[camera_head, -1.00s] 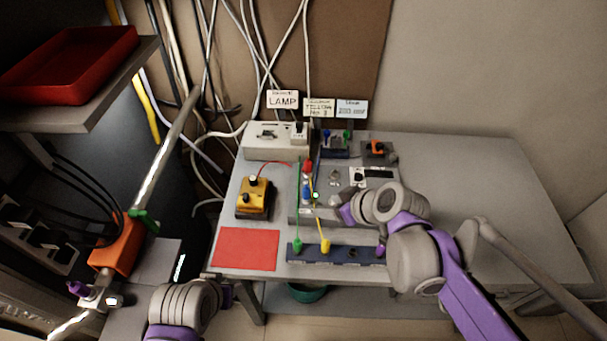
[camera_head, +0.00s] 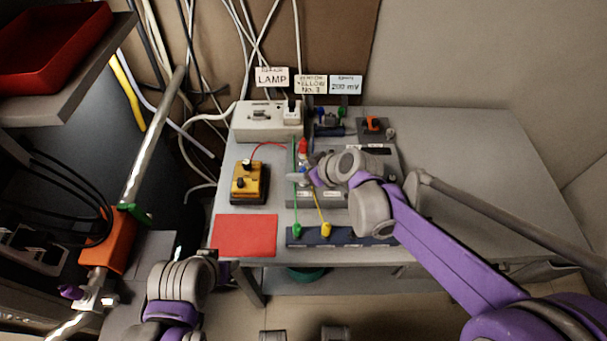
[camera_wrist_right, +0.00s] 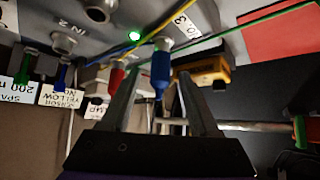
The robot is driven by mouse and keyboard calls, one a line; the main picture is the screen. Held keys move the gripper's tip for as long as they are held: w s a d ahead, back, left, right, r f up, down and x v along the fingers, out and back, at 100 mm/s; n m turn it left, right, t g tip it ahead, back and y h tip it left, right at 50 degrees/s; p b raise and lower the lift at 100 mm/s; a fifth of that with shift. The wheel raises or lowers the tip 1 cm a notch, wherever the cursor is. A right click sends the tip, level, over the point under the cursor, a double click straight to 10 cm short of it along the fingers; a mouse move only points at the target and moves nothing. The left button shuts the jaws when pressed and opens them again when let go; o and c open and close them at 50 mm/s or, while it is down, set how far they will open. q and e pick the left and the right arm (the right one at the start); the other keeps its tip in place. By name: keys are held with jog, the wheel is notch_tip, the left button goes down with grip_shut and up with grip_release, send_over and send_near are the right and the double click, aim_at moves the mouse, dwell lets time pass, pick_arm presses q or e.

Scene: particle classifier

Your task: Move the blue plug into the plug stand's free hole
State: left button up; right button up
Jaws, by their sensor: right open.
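The blue plug (camera_wrist_right: 161,70) sits in the grey panel, next to the red plug (camera_wrist_right: 117,76) in the right wrist view. In that view its free end shows between the two spread fingers of my right gripper (camera_wrist_right: 158,80), with gaps at both sides. In the head view my right gripper (camera_head: 304,177) is at the panel and largely covers the blue plug. The dark blue plug stand (camera_head: 370,238) lies along the table's front edge, holding a green plug (camera_head: 297,230) and a yellow plug (camera_head: 326,230). My left gripper (camera_head: 226,271) is partly visible low left; its fingers are unclear.
A yellow box (camera_head: 249,183) with a red wire and a red mat (camera_head: 245,235) are on the left. A white lamp box (camera_head: 262,121) stands behind. Green and yellow wires run from panel to stand. The table's right side (camera_head: 480,180) is clear, apart from my arm above.

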jog(key=x, duration=0.2)
jog(key=shift+w+a+f, duration=0.1)
jog(key=shift+w+f, duration=0.1)
jog(key=shift+f, duration=0.05)
grip_shut()
